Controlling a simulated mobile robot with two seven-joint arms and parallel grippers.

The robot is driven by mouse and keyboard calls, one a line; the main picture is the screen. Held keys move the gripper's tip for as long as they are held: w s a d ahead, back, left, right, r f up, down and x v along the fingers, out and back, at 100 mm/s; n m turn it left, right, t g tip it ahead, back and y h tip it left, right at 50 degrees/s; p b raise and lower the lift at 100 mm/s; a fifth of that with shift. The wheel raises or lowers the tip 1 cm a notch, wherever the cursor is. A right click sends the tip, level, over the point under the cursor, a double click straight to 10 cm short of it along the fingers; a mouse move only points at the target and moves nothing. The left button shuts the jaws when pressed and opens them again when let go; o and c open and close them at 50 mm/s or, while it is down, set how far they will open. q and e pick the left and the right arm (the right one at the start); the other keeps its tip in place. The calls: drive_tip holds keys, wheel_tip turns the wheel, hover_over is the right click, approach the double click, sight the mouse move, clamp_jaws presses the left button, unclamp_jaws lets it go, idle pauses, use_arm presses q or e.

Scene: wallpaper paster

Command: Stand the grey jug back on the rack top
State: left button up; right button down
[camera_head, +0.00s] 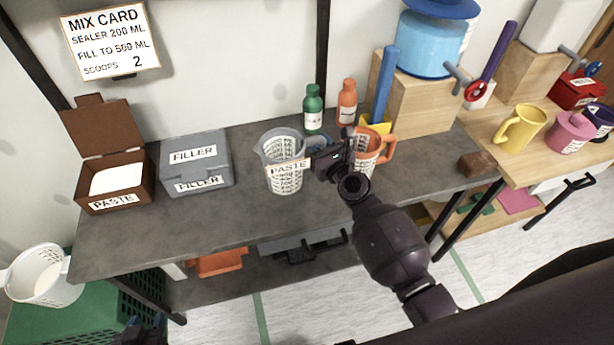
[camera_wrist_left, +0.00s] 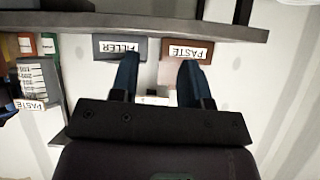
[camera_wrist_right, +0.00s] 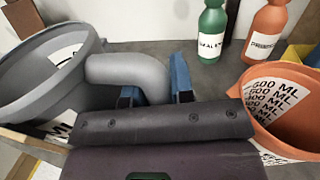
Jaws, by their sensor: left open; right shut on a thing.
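The grey jug (camera_head: 283,178) with a PASTE label and printed scale is upright at the middle of the dark grey rack top (camera_head: 235,215). I cannot tell whether its base touches the surface. My right gripper (camera_head: 322,152) is shut on its handle, on the jug's right side. In the right wrist view the grey handle (camera_wrist_right: 125,72) lies between the fingers, and the jug's open rim is at left. My left gripper (camera_wrist_left: 158,70) is open and empty, low at the rack's front left; only a little of it shows at the bottom of the head view.
An orange jug (camera_head: 368,160) stands close to the right of my right gripper. Green (camera_head: 313,112) and orange (camera_head: 347,103) bottles stand behind. A grey FILLER box (camera_head: 197,163) and brown PASTE box (camera_head: 112,195) are at left. Bare rack top lies in front of the jug.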

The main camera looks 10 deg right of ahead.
use_arm(q)
drive_tip(key=shift+w+d+f+b, duration=0.1)
drive_tip(key=shift+w+f+b, duration=0.1)
drive_tip(key=shift+f+b, duration=0.55)
drive_tip(key=shift+w+f+b, duration=0.25)
drive_tip(key=shift+f+b, duration=0.25)
drive_tip(key=shift+b, duration=0.35)
drive_tip(key=shift+w+d+f+b, duration=0.1)
drive_tip(key=shift+w+f+b, duration=0.1)
drive_tip(key=shift+f+b, duration=0.55)
use_arm(e)
wheel_tip(320, 180, down, 8)
drive_tip(key=shift+r, duration=0.25)
drive_tip(key=shift+f, duration=0.15)
use_arm(q)
drive_tip(key=shift+a, duration=0.1)
use_arm(e)
drive_tip(key=c, duration=1)
unclamp_jaws()
